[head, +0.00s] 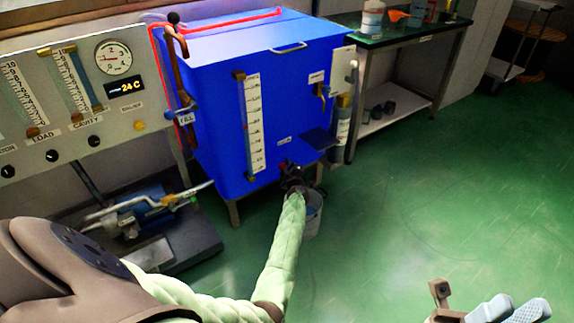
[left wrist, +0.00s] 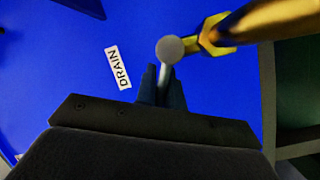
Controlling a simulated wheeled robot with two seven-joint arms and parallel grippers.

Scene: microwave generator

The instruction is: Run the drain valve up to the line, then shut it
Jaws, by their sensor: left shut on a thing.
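The blue tank (head: 220,140) stands ahead. Its upright white scale (head: 252,125) has a sight tube beside it; the level and any line are too small to read. The drain valve's brass body (left wrist: 245,22) and pale round-ended handle (left wrist: 170,50) show in the left wrist view, beside the DRAIN label (left wrist: 118,68). My left gripper (left wrist: 162,90) is shut on the handle; it shows dark at the tank's lower front (head: 292,177). A bucket (head: 313,215) stands below, partly hidden by my arm. My right gripper seems to be the pale-blue-fingered part (head: 510,308) at the lower right; its grip is unclear.
A gauge panel (head: 60,95) stands left, with a pump unit (head: 140,215) below it. A FILL valve (head: 185,115) is on the tank's left edge. A shelf bench (head: 400,40) stands behind right. The green floor at right is clear.

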